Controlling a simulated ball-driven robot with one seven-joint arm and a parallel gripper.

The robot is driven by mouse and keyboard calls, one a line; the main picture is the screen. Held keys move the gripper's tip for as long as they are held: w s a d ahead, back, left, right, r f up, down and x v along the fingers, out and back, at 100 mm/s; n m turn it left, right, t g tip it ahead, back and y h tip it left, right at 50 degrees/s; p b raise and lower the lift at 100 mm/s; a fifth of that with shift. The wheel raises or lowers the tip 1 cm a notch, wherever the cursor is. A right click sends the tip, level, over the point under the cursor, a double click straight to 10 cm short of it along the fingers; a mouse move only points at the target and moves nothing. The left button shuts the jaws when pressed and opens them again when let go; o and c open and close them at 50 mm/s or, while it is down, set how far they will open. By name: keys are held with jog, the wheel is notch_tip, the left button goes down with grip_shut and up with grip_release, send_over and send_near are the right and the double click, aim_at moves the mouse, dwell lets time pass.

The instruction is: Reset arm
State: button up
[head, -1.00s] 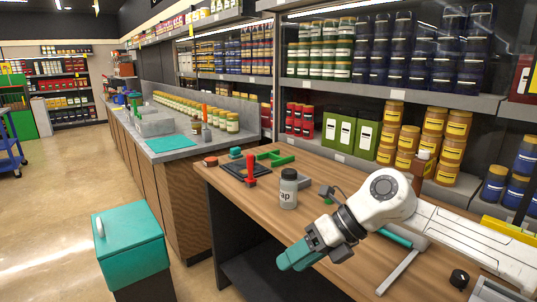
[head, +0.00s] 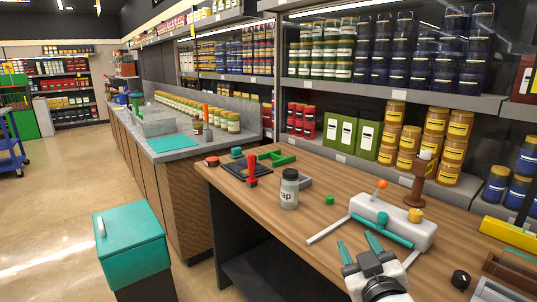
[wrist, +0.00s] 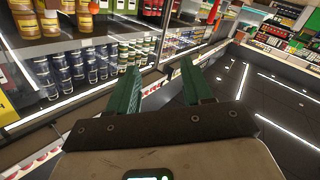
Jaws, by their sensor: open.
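My gripper (head: 358,247) is at the lower middle-right of the head view, over the front part of the wooden table (head: 240,205). Its two teal fingers are spread and nothing shows between them. In the wrist view the gripper (wrist: 160,82) is also open and empty, with the shelves and floor beyond it at a tilt. In the head view a white vacuum pump body (head: 410,225) with a teal cylinder (head: 381,230) lies just beyond the fingers. Whether the fingers touch it cannot be told.
A jar (head: 289,188), a red stand (head: 252,170), a green block (head: 329,200) and a brown post (head: 420,178) stand on the table. Stocked shelves (head: 380,85) rise behind it. A teal bin (head: 133,245) stands on the floor at left. Open floor lies further left.

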jog(key=s+d+f+m+g+h, duration=0.1)
jog(key=s+d+f+m+g, duration=0.2)
jog(key=s+f, duration=0.5)
jog(key=s+d+f+m+g, duration=0.1)
jog(key=s+d+f+g, duration=0.2)
jog(key=s+f+g, duration=0.55)
jog(key=s+d+f+g, duration=0.2)
jog(key=s+f, duration=0.4)
jog(key=s, duration=0.4)
jog(key=s+d+f+m+g+p, duration=0.1)
jog(key=s+f+g, duration=0.2)
jog(key=s+f, duration=0.4)
jog(key=s, duration=0.4)
jog(key=shift+s+d+f, duration=0.25)
jog(key=shift+d, duration=0.1)
